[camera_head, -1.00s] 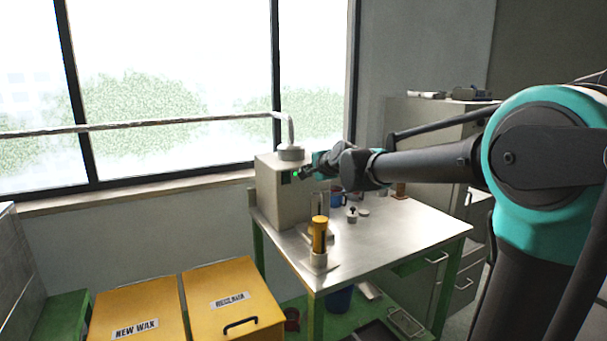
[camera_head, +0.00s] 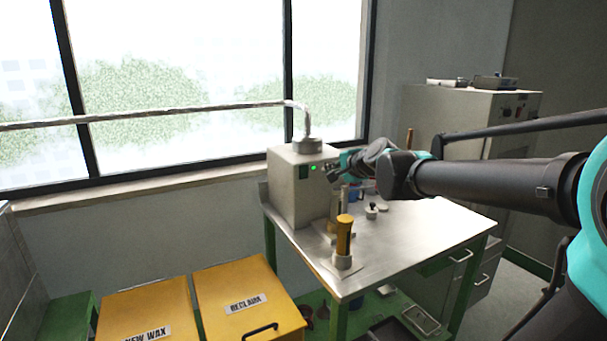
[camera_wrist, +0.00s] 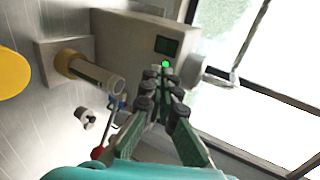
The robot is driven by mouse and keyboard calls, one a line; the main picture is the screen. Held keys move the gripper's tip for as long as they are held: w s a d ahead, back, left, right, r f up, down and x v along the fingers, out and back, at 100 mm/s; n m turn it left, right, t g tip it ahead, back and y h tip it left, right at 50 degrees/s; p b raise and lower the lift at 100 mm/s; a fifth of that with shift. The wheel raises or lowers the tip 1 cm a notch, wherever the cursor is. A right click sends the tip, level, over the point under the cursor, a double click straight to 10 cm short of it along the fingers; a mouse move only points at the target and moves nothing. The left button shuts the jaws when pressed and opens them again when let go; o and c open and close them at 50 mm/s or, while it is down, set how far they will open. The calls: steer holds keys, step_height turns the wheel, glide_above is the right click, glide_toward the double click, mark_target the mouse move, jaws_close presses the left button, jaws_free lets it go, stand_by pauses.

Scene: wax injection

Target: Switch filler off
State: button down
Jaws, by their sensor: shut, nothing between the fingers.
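The filler (camera_head: 298,185) is a pale box-shaped machine at the back left of the metal table, with a pipe running into its top. Its front has a small dark display (camera_head: 304,172) and a lit green light (camera_head: 313,167). In the wrist view the filler (camera_wrist: 140,40) is at the top, with the green light (camera_wrist: 166,64) just beyond my fingertips. My gripper (camera_head: 333,172) is shut and empty, close to the filler's front beside the green light. In the wrist view my gripper (camera_wrist: 158,80) points at the light; I cannot tell whether it touches the panel.
A yellow cylinder (camera_head: 344,236) in a white base stands at the table's (camera_head: 420,235) front left. A small white piece with a black knob (camera_head: 372,210) stands behind it. Yellow wax bins (camera_head: 240,285) are at the lower left. A grey cabinet (camera_head: 450,115) stands behind the table.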

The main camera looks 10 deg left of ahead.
mark_target(305, 176)
steer(key=shift+w+a, duration=0.1)
steer(key=x, duration=1.3)
steer(key=shift+w+a+f, duration=0.1)
steer(key=shift+f, duration=0.1)
steer(key=shift+w+a+f, duration=0.1)
steer(key=shift+w, duration=0.05)
steer(key=shift+w+a+f, duration=0.15)
steer(key=shift+w+f, duration=0.1)
steer(key=shift+r, duration=0.15)
steer(key=shift+r, duration=0.65)
